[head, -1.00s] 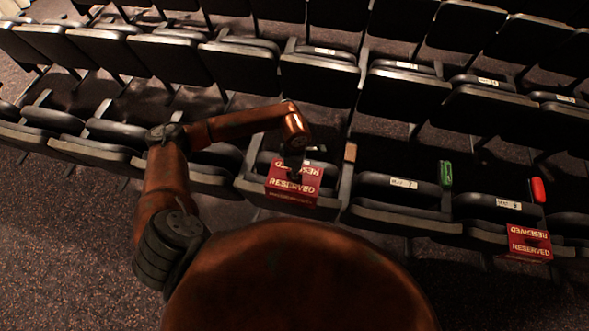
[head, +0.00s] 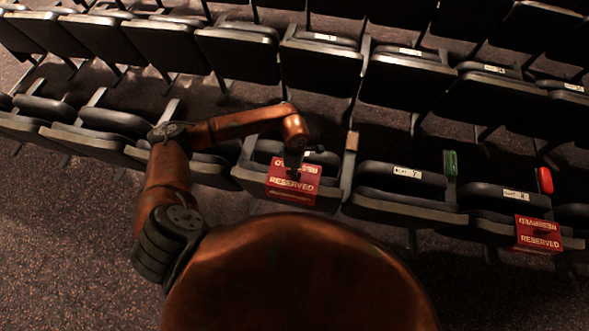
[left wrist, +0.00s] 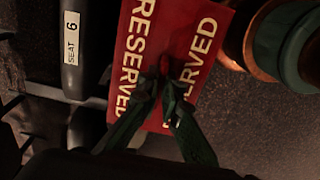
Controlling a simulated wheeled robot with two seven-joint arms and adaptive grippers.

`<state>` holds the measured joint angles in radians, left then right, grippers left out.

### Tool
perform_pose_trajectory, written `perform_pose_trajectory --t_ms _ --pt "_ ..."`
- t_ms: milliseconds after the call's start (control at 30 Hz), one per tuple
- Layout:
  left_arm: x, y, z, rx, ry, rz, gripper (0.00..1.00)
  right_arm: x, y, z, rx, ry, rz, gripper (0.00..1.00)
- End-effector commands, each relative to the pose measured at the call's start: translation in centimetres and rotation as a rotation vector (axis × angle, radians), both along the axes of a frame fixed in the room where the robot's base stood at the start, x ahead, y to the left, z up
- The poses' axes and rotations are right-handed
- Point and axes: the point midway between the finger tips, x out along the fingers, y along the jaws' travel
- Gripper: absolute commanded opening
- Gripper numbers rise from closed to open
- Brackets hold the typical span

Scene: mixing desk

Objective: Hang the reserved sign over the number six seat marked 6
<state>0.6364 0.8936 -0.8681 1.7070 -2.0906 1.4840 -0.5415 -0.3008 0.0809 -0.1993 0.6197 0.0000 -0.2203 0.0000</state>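A red folded reserved sign (head: 293,185) with pale letters is at the front of the seat between my arm and seat 7. In the left wrist view the sign (left wrist: 137,55) lies beside the label marked 6 (left wrist: 72,41), on the dark seat edge. My left gripper (head: 293,172) reaches down onto the sign's fold from above. In the left wrist view its two fingers (left wrist: 167,88) close together on the fold. Whether the sign rests on the seat edge or hangs just above it, I cannot tell. My right gripper is not in view.
Seat 7 (head: 407,200), with a green object (head: 450,163) on its armrest, is to the right. Beyond it another reserved sign (head: 538,235) hangs over a seat near a red object (head: 545,181). A second row of seats (head: 322,70) stands behind. Carpet in front is clear.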

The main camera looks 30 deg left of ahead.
Motion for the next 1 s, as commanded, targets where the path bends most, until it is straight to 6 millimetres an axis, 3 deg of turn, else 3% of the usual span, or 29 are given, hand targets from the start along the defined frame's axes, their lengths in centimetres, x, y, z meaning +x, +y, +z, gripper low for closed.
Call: perform_pose_trajectory --t_ms 33,533,967,1000 --pt "0.0 0.0 -1.0 0.0 0.0 0.0 0.0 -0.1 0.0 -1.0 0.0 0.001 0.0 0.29" --pt "0.0 0.0 -6.5 0.0 0.0 0.001 0.0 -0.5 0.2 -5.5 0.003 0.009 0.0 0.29" --pt "0.1 0.0 -7.3 -0.001 -0.001 0.001 0.0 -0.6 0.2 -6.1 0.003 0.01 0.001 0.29" --pt "0.1 0.0 -7.3 -0.001 -0.001 0.001 0.06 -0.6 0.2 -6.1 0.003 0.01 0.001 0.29"
